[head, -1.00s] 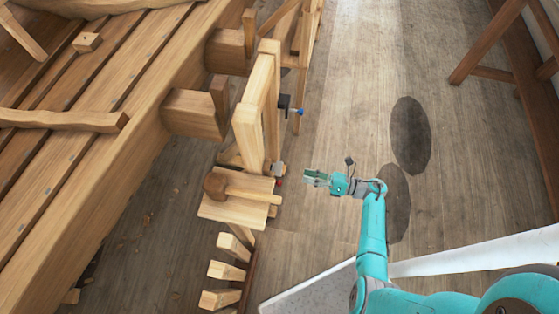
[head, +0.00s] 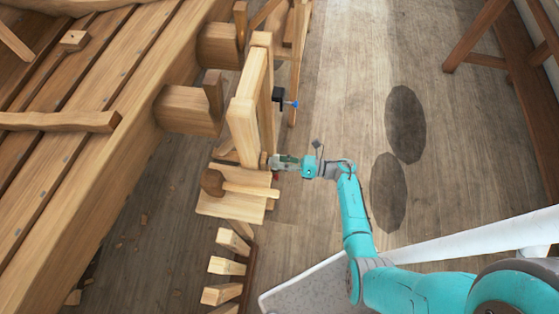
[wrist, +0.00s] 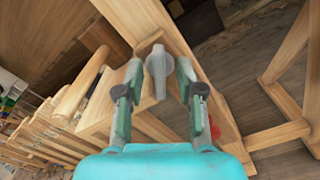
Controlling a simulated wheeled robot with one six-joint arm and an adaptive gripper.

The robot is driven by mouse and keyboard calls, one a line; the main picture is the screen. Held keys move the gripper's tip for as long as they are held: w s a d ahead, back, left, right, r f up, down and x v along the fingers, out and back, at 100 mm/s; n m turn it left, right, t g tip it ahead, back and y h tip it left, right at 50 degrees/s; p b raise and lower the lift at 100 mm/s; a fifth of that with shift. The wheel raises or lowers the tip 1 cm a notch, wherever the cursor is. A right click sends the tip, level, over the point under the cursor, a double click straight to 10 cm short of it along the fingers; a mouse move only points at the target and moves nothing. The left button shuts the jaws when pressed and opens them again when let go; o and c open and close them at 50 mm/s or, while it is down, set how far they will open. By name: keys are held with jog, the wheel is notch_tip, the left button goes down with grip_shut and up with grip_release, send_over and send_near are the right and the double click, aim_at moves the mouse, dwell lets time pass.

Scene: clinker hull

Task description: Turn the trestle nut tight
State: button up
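The trestle nut (wrist: 158,72) is a grey wing nut on the trestle's wooden upright, in the middle of the wrist view. My gripper (wrist: 158,68) is open, with one green-and-black finger on each side of the nut. Small gaps seem to show between the fingers and the nut; I see no clear contact. In the head view my gripper (head: 275,161) is at the right face of the pale wooden trestle (head: 243,132). There the nut is mostly hidden by the fingers.
A mallet (head: 213,182) lies on a small wooden shelf (head: 225,207) beside the gripper. A black clamp with a blue tip (head: 285,99) sits farther up the trestle. A red part (wrist: 215,131) shows below the right finger.

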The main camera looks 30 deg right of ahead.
jog(key=shift+w+a, duration=0.2)
jog(key=shift+a, duration=0.05)
grip_shut()
dwell(0.3)
jog(key=shift+w+f+m, duration=0.1)
jog(key=shift+m, duration=4.3)
